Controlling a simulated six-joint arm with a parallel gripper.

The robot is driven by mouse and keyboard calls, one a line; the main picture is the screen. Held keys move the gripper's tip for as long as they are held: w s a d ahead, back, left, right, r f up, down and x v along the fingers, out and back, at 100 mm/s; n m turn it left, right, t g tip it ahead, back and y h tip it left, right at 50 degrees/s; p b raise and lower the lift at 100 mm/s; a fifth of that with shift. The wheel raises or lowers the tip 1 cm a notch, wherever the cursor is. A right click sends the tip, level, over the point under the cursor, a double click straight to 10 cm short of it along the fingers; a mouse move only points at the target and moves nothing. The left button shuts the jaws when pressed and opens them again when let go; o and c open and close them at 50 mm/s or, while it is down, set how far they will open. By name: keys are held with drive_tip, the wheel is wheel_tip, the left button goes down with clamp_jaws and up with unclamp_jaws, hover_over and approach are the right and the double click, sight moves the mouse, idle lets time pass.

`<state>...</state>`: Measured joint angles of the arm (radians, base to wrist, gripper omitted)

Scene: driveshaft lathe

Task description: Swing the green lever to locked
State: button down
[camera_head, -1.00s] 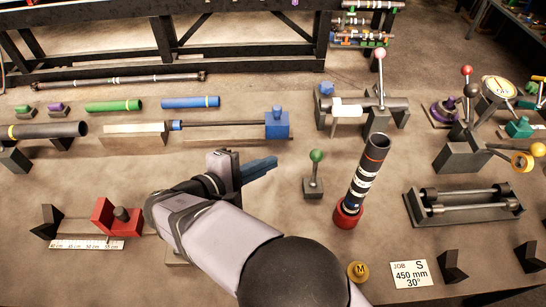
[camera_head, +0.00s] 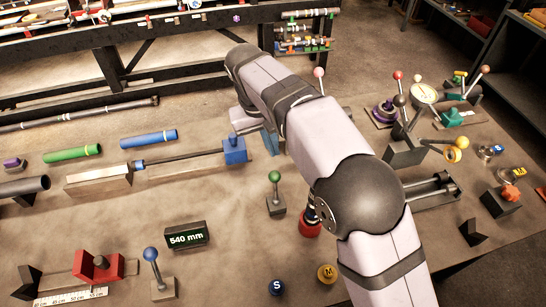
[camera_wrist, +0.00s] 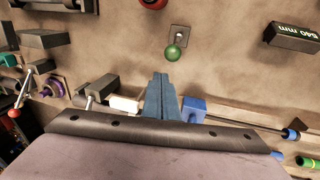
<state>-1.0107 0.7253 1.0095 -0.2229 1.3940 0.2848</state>
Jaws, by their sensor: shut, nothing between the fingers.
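The green-knobbed lever (camera_head: 275,178) stands nearly upright on a small grey base in the middle of the bench. Its green knob also shows in the wrist view (camera_wrist: 172,53), beyond the fingertips. My gripper's blue fingers (camera_wrist: 160,78) are together and empty, pointing toward the lever. In the head view my gripper (camera_head: 271,143) is behind the lever, beside the blue block, and partly hidden by my arm. I see no contact between the fingers and the lever. No lock marking is readable.
A blue block (camera_head: 235,149) with a rod is close to my gripper. A red-based cylinder (camera_head: 309,226) stands right of the lever, mostly hidden by my arm. A blue-knobbed lever (camera_head: 151,255) and a 540 mm display (camera_head: 186,236) are to the front left.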

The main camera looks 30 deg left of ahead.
wheel_tip(320, 180, up, 3)
drive_tip(key=w+a+m+y, duration=0.2)
drive_tip(key=p, duration=0.5)
hover_over(275, 186)
drive_tip(key=w+a, duration=0.2)
drive_tip(key=w, duration=0.1)
drive_tip(key=s+x, duration=0.1)
drive_tip(key=x, duration=0.8)
drive_tip(key=shift+s+f+g, duration=0.3)
drive_tip(key=shift+f+g, duration=0.1)
drive_tip(key=shift+d, duration=0.15)
drive_tip(key=shift+f+b, duration=0.15)
drive_tip(key=shift+b, duration=0.75)
